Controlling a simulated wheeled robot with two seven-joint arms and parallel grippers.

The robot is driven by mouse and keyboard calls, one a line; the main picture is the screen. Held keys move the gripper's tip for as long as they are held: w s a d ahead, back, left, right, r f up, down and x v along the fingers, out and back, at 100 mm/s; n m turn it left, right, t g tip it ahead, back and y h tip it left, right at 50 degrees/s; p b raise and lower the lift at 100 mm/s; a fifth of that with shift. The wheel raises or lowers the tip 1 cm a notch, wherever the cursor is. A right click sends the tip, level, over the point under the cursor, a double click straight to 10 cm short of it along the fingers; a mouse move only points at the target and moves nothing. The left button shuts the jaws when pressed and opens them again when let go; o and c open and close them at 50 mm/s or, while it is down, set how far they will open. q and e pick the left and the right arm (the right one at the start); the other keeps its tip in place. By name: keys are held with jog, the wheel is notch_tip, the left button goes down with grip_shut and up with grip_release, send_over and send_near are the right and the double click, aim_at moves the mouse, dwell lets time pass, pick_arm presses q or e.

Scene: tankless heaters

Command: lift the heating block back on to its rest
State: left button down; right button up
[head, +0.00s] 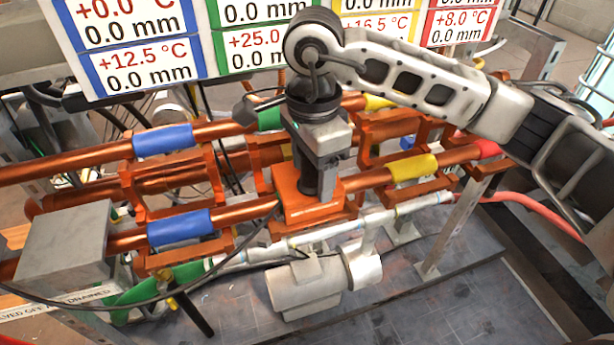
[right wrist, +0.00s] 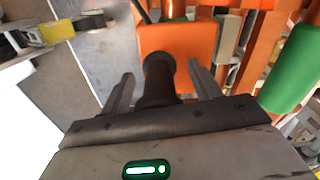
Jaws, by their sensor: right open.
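An orange block (head: 300,207), which looks like the heating block, sits around the front copper pipe in the middle of the head view. It also shows in the right wrist view (right wrist: 185,52). A dark round-ended handle (right wrist: 158,72) stands up from it. My right gripper (head: 318,172) is over the block, pointing down. In the right wrist view its two fingers (right wrist: 160,84) are apart, one on each side of the handle, with visible gaps. I cannot tell which part is the block's rest. My left gripper is not in view.
Copper pipes with blue (head: 180,228), yellow (head: 413,167), green and red bands run across on orange brackets. A grey box (head: 65,245) is at the left. A pale pipe and grey motor-like cylinder (head: 305,285) lie in front. Reading signs (head: 140,50) hang behind.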

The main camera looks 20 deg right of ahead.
grip_shut()
jog(key=shift+r, duration=0.1)
